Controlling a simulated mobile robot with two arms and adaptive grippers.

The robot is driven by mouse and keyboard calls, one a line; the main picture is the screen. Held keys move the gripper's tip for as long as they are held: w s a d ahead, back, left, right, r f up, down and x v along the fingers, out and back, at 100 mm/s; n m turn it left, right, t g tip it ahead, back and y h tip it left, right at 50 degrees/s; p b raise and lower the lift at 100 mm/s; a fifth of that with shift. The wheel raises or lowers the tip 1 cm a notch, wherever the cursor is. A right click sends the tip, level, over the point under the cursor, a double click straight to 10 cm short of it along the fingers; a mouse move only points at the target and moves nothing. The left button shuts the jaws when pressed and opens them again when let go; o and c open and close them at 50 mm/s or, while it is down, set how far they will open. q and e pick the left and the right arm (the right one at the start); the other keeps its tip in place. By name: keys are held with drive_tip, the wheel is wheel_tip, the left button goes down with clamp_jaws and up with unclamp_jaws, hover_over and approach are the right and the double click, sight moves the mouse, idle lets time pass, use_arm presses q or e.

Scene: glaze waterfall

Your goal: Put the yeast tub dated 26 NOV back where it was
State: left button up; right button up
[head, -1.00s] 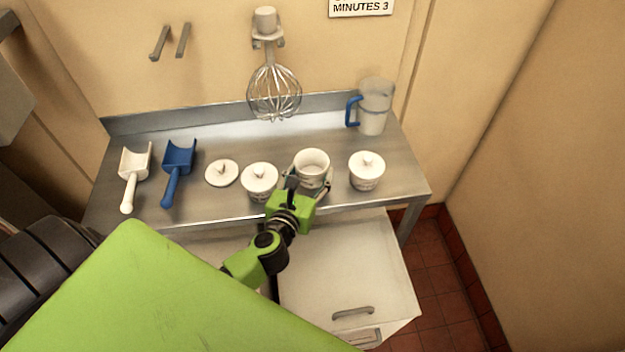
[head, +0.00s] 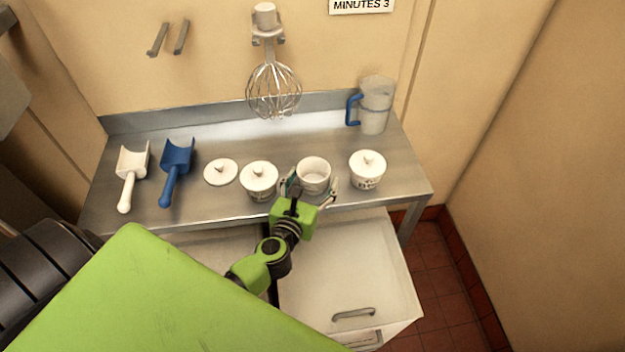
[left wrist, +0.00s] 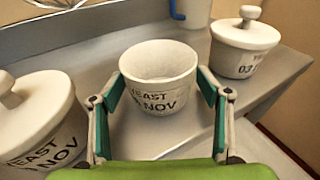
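An open white tub (head: 314,180) without a lid stands on the steel bench between two lidded tubs. In the left wrist view this tub (left wrist: 160,92) reads YEAST and NOV; its day number is not clearly legible. My left gripper (head: 312,188) has its fingers spread on either side of it, close to its wall, and looks open. The left lidded tub (head: 259,182) also reads YEAST and NOV in the left wrist view (left wrist: 40,120), with the day hidden. The right lidded tub (head: 367,172) shows 03 there (left wrist: 243,55). A loose white lid (head: 221,173) lies at left. My right gripper is not in view.
The steel bench (head: 215,212) also holds a white scoop (head: 130,175), a blue scoop (head: 176,170) and a clear jug (head: 376,105) with a blue handle. A whisk (head: 274,92) hangs above the back. A pale bin (head: 350,275) stands below the front edge.

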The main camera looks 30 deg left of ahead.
use_arm(q)
drive_tip(key=shift+r, duration=0.2)
drive_tip(key=b+v, duration=0.2)
drive_tip(key=v, duration=1)
